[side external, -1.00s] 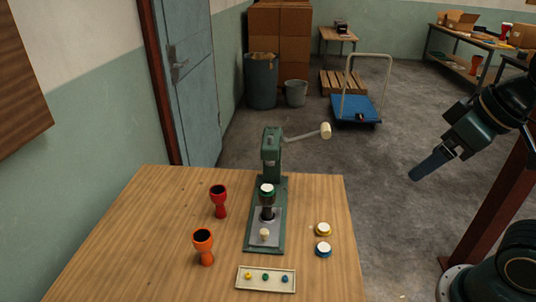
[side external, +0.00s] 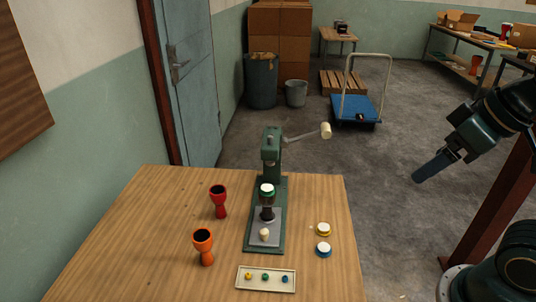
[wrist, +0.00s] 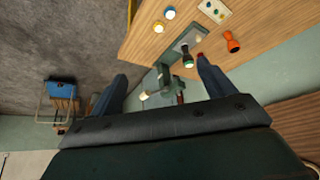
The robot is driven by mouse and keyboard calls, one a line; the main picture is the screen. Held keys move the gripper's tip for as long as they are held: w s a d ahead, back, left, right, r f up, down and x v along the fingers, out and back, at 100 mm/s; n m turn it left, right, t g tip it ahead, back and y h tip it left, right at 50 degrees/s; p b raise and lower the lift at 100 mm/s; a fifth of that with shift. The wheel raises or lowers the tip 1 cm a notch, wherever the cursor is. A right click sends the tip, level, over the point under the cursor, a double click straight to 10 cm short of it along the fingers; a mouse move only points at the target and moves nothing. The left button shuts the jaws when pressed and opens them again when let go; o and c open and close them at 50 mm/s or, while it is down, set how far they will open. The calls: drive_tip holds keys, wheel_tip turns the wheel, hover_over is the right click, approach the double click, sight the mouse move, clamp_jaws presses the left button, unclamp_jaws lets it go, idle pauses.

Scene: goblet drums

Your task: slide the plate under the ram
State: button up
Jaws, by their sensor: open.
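The green press (side external: 271,160) stands on the wooden table, its lever with a cream knob (side external: 325,131) sticking out to the right. A grey plate (side external: 275,230) with a small cream knob (side external: 264,235) lies on the press base. A dark goblet drum with a green rim and white top (side external: 267,198) stands upright at the plate's rear, in front of the press column; its exact position relative to the ram is unclear. My gripper (side external: 430,167) is open, empty and well to the right of the table. Its spread fingers show in the wrist view (wrist: 160,85).
A red drum (side external: 219,203) and an orange drum (side external: 203,247) stand left of the press. A yellow-rimmed disc (side external: 323,229) and a blue-rimmed disc (side external: 323,250) lie right. A tray (side external: 258,287) with small coloured pieces lies in front. Open floor separates gripper and table.

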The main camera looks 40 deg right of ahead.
drive_tip(key=shift+c, duration=0.4)
drive_tip(key=shift+w, duration=0.1)
drive_tip(key=c, duration=0.7)
drive_tip(key=shift+w+a+r, duration=0.15)
drive_tip(key=shift+w+r, duration=0.05)
drive_tip(key=shift+w, duration=0.35)
drive_tip(key=shift+c, duration=0.3)
drive_tip(key=g, duration=0.6)
hover_over(264, 231)
wheel_tip(264, 231, down, 17)
drive_tip(key=shift+r, duration=0.2)
drive_tip(key=shift+f, duration=0.15)
wheel_tip(264, 231, down, 14)
drive_tip(key=shift+r, duration=0.25)
